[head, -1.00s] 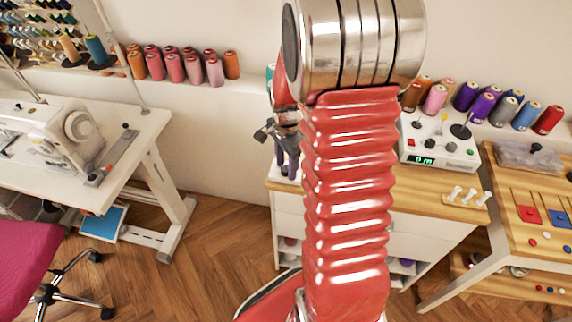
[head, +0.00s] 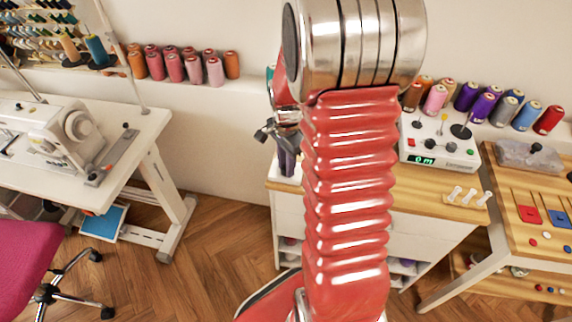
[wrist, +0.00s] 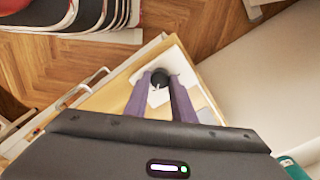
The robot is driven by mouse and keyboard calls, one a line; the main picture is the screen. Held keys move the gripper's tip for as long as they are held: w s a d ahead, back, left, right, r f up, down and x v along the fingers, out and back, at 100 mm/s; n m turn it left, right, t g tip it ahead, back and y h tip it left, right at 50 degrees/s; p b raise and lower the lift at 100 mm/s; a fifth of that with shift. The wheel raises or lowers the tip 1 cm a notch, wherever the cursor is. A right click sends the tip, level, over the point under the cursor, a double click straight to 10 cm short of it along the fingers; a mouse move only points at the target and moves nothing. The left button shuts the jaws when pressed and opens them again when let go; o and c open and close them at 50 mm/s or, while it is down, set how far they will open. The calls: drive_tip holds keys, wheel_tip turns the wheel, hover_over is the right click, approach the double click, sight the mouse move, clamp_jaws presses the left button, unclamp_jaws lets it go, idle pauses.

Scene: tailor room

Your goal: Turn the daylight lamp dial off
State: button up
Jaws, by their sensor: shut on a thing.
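The daylight lamp dial (wrist: 158,78) is a small dark round knob on a white base (wrist: 178,63) in the wrist view. My gripper (wrist: 160,80) has its two purple fingers at either side of the knob, shut on it. In the head view, my gripper (head: 287,170) reaches down to the white base at the left end of the wooden-topped cabinet. There the knob is hidden by the fingers, and my red arm covers much of the cabinet. The dial's markings are too small to read.
A white control box (head: 440,150) with levers and a green display stands on the cabinet top (head: 430,197) to the right. Small white pegs (head: 468,196) lie in front of it. Thread spools (head: 490,105) line the ledge behind. A sewing table (head: 125,150) stands at left.

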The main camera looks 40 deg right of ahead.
drive_tip(key=n, duration=2.1)
drive_tip(key=shift+a+n, duration=0.1)
drive_tip(key=shift+n, duration=0.3)
idle(0.4)
drive_tip(key=o, duration=1.1)
drive_tip(key=shift+c, duration=0.2)
